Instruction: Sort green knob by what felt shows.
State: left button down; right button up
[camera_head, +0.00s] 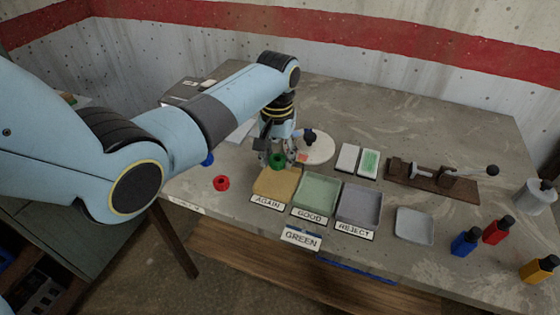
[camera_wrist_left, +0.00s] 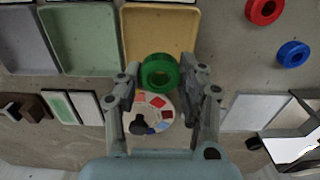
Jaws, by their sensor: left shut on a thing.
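My left gripper (camera_head: 277,150) points down and is shut on the green knob (camera_head: 278,160), a ring with a dark centre. In the left wrist view the green knob (camera_wrist_left: 160,73) sits between the fingertips of the left gripper (camera_wrist_left: 162,78). It is held just behind the tan AGAIN tray (camera_head: 268,188). The green GOOD tray (camera_head: 317,192) and the grey REJECT tray (camera_head: 359,205) stand to its right, and all show empty. A white pad (camera_head: 348,158) and a pad with a green patch (camera_head: 369,163) lie behind them. My right gripper is out of view.
A white disc (camera_head: 318,150) with coloured patches and a black knob is by the gripper. A red ring (camera_head: 221,183) and a blue ring (camera_head: 207,160) lie left. A clamp board (camera_head: 433,184), a small grey tray (camera_head: 414,226) and several bottles stand right. A GREEN sign (camera_head: 301,238) is in front.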

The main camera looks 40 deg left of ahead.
aim_at(278, 183)
pick_arm(q)
jog(key=shift+f+b, duration=0.3)
jog(key=shift+f, duration=0.15)
jog(key=shift+s+d+f+b, duration=0.15)
jog(key=shift+s+f+b, duration=0.05)
jog(key=shift+f+b, duration=0.65)
jog(key=shift+f, duration=0.25)
jog(key=shift+w+f+b, duration=0.15)
jog(key=shift+f+b, duration=0.45)
jog(key=shift+f, duration=0.8)
jog(key=shift+f+b, duration=0.2)
jog(key=shift+b, duration=0.1)
jog(key=c, duration=0.7)
grip_release()
